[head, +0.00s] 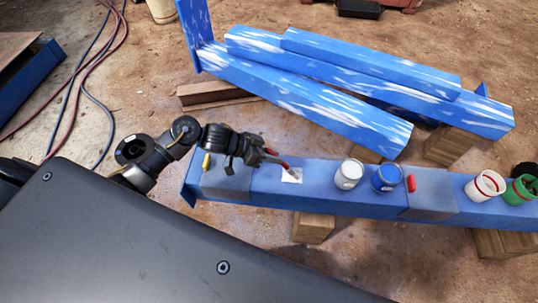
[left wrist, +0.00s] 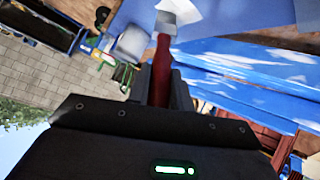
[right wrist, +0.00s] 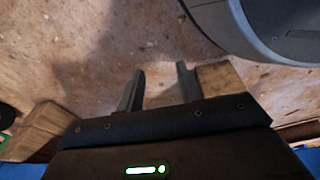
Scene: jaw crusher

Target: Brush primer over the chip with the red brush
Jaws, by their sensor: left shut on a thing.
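My left gripper (head: 268,156) is shut on the red brush (head: 283,164), whose handle points down and right toward the blue beam (head: 325,198). The red handle also shows between the fingers in the left wrist view (left wrist: 162,65), with a pale head beyond it. The brush tip is at or just above a square white patch (head: 290,176) on the beam's top; I cannot tell whether it touches. Whether this patch is the chip or primer over it is not clear. My right gripper (right wrist: 160,88) is open and empty over bare dirt, outside the head view.
A white can (head: 348,175) and a blue can (head: 386,178) stand right of the patch. Farther right are a red-banded white can (head: 485,187) and a green can (head: 520,190). Larger blue beams (head: 310,95) lie behind. Hoses (head: 88,75) cross the ground at left.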

